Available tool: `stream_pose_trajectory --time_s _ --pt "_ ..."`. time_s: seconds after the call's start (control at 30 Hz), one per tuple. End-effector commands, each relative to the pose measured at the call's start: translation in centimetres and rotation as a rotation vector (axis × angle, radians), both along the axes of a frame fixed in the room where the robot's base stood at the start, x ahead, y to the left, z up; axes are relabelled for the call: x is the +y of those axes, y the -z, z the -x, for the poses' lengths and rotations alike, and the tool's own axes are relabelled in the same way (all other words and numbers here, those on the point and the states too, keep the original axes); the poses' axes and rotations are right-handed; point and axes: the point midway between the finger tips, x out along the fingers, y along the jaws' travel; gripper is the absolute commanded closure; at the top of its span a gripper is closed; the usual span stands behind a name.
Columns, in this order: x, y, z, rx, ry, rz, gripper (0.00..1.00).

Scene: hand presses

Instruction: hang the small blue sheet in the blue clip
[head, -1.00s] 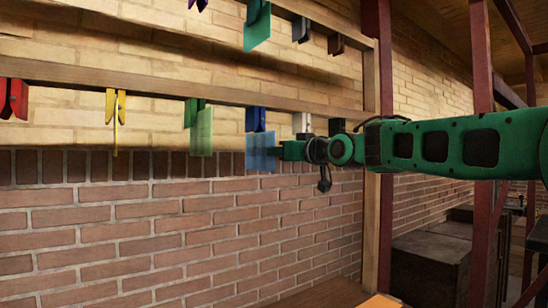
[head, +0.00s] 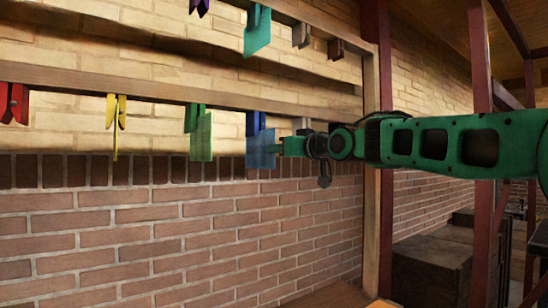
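The small blue sheet (head: 261,156) hangs upright below the lower rail, translucent blue. The blue clip (head: 255,120) is fixed under that rail, directly above it. The sheet's top edge now overlaps the clip's lower end in the picture; I cannot tell whether it is between the jaws or in front of them. My gripper (head: 280,147) reaches in from the right and is shut on the sheet's right edge. The fingertips are small and partly merge with the sheet.
A green clip with a green sheet (head: 201,138) hangs to the left, then a yellow clip (head: 116,115) and a red clip (head: 14,103). A teal sheet (head: 257,34) hangs from the upper rail. A wooden post (head: 371,220) stands right. The space below the clips is open.

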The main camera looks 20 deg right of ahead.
Motion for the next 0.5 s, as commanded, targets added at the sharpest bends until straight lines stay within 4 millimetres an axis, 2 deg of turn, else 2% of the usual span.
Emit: stream_pose_trajectory --time_s 0.5 --pt "0.0 -1.3 0.0 0.000 0.000 0.000 1.00"
